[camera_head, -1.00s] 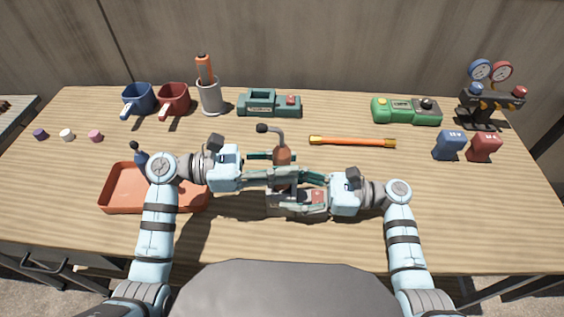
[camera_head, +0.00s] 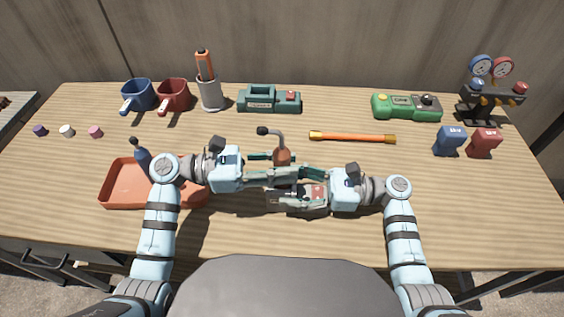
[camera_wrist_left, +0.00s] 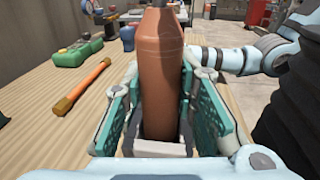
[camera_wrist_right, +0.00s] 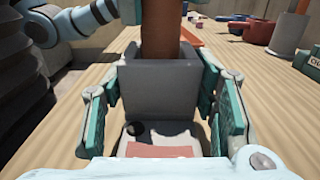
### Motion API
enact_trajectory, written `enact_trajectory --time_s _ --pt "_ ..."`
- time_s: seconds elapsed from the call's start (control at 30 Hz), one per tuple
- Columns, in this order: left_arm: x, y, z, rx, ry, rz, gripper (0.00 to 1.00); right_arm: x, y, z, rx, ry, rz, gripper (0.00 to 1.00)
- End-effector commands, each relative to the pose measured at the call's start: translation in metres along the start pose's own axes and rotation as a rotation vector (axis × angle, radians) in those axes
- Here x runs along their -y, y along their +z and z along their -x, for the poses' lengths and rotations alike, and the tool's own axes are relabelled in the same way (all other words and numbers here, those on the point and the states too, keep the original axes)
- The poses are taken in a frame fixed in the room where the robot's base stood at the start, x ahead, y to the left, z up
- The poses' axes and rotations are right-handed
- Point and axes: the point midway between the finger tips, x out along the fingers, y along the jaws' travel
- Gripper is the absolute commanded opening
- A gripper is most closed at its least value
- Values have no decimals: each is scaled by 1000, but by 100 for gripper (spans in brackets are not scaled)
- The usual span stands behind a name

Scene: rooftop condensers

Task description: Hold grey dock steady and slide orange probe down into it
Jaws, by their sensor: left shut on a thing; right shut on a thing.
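The orange-brown probe (camera_head: 282,156), with a dark bent top, stands upright near the table's middle. My left gripper (camera_head: 287,172) is shut around it; in the left wrist view the probe (camera_wrist_left: 161,75) stands between the green pads. The grey dock (camera_wrist_right: 158,90) sits between my right gripper's pads in the right wrist view. My right gripper (camera_wrist_right: 160,82) is shut on it. The probe's lower end (camera_wrist_right: 160,45) shows at the dock's top opening, behind its near wall. How deep it sits is hidden. In the head view the grippers partly cover the dock (camera_head: 300,205).
An orange rod (camera_head: 352,137) lies behind and right. Mugs, a grey cup (camera_head: 210,96), green devices and gauges (camera_head: 491,68) line the back. The front right table is clear.

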Motion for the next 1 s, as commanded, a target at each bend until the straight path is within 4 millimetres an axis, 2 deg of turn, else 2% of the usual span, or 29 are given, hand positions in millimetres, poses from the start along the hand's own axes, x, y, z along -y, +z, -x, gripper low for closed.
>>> enact_trajectory --time_s 1.0 --pt "0 -18 0 1 0 -1 0 0 0 0 0 0 0 16"
